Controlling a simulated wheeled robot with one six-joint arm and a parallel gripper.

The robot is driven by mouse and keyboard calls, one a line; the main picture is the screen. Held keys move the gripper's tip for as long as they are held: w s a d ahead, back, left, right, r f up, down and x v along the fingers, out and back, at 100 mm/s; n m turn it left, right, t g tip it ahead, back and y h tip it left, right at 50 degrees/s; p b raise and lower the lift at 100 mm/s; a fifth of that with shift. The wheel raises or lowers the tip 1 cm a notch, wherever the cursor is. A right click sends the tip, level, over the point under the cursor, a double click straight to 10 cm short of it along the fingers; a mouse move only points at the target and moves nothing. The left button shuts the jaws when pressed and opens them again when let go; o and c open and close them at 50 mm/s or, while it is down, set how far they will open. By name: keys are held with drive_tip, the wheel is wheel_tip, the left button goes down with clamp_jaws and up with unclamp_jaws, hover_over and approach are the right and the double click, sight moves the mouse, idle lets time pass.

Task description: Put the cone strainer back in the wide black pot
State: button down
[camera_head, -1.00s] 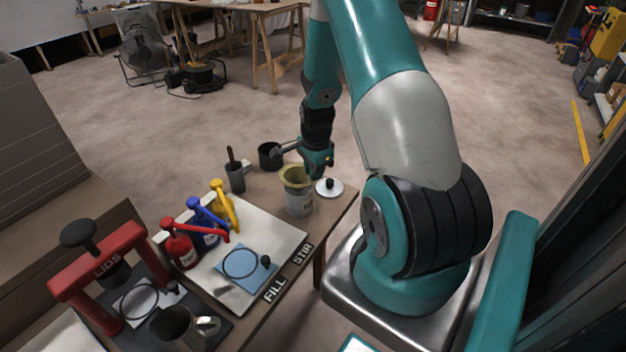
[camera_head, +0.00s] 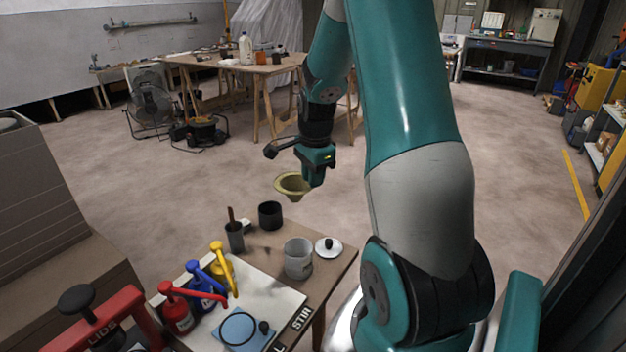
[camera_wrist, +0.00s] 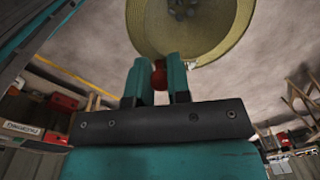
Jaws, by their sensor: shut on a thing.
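The cone strainer (camera_head: 292,185) is a yellowish funnel. It hangs in the air above the back edge of the bench, apart from everything on it. My gripper (camera_head: 314,172) is shut on its rim side; in the wrist view the fingers (camera_wrist: 160,80) close on a small red tab beside the strainer's wide cone (camera_wrist: 190,25). The wide black pot (camera_head: 270,215) stands upright on the bench, below and left of the strainer. A grey can (camera_head: 298,258) stands to the right of the pot, with its top open.
A dark narrow cup (camera_head: 235,236) with a brown handle stands left of the pot. A white lid (camera_head: 328,248) with a black knob lies right of the can.

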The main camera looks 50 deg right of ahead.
drive_tip(key=shift+r+p, duration=1.8)
drive_tip(key=shift+r, duration=0.35)
